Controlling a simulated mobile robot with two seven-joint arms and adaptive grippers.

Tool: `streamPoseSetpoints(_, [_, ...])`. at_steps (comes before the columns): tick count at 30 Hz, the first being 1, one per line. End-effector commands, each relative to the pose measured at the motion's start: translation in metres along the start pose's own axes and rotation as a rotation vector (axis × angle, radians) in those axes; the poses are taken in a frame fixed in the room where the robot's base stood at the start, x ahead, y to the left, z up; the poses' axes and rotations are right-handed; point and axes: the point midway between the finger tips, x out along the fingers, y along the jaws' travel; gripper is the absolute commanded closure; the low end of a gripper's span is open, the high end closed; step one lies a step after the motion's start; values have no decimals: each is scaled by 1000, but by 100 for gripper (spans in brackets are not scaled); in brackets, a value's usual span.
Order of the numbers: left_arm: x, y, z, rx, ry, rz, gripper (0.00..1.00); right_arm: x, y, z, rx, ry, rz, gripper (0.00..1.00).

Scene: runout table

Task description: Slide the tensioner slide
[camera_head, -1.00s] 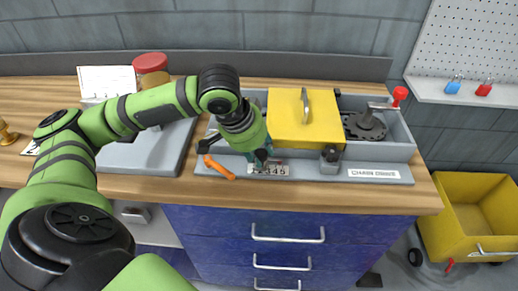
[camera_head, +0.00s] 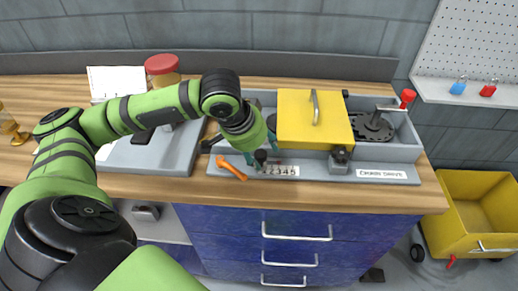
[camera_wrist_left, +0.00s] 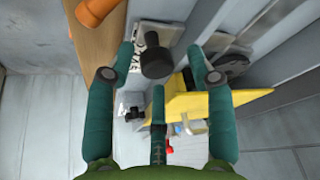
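The grey machine bed (camera_head: 320,183) sits at the right of the bench. At its front left is a dark knob (camera_head: 260,156), which I take for the tensioner slide, above a white number plate (camera_head: 282,171) reading 12345. In the left wrist view the knob (camera_wrist_left: 155,62) lies between my spread teal fingers, with the number plate (camera_wrist_left: 139,42) beside it. My left gripper (camera_head: 262,160) is open around the knob, with visible gaps in the wrist view; contact cannot be told. The slide's base is partly hidden by the fingers. My right gripper is not in view.
An orange handle (camera_head: 232,168) lies just left of the number plate. A yellow cover (camera_head: 313,120) and a dark latch block (camera_head: 340,157) stand to the right. A red-lidded jar (camera_head: 162,69) stands behind my arm.

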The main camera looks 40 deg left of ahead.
Motion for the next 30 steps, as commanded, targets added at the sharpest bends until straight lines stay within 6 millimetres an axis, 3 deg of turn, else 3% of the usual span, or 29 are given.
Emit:
streamPoseSetpoints(4, [-3,0,0,1,-1,1,46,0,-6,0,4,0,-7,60])
streamPoseSetpoints(8, [-19,0,0,1,0,0,46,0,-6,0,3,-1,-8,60])
streamPoseSetpoints(21, [-105,0,-1,0,4,-1,46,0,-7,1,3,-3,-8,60])
streamPoseSetpoints(30, [-120,0,0,0,0,0,46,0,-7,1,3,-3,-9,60])
